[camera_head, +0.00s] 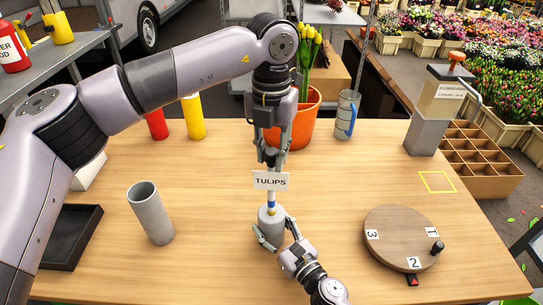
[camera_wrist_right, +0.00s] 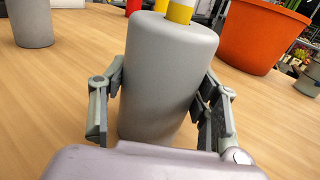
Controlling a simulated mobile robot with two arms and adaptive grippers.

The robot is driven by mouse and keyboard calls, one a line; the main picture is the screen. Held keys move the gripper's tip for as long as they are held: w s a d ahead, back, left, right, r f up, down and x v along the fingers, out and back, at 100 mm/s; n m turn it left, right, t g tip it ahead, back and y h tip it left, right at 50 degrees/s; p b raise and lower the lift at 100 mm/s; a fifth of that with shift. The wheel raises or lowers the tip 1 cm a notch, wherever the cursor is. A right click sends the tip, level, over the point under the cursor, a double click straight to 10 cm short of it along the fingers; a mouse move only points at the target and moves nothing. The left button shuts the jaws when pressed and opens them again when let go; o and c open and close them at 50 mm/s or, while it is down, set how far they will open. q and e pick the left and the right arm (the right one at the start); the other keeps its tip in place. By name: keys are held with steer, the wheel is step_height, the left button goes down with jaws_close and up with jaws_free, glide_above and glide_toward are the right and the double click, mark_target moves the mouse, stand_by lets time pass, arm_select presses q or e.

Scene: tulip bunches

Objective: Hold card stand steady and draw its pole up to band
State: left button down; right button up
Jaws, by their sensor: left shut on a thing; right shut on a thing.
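My left gripper (camera_head: 271,163) points down from above and is shut on the top of the pole, just behind the card, which partly hides the grip. My right gripper (camera_head: 273,238) is shut on the base low down from the front. In the right wrist view, its fingers hold both sides of the base (camera_wrist_right: 165,75).
A grey tube (camera_head: 150,215) stands to the left. A round wooden turntable (camera_head: 395,240) with numbers lies to the right. Bare table lies between.

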arm_select(q)
steer(key=c, duration=1.3)
jaws_free()
arm_select(e)
steer(key=shift+f, duration=0.1)
arm_select(q)
steer(key=shift+r, duration=0.1)
step_height(320, 180, up, 12)
arm_select(e)
steer(key=o, duration=1.6)
steer(key=shift+c, duration=0.2)
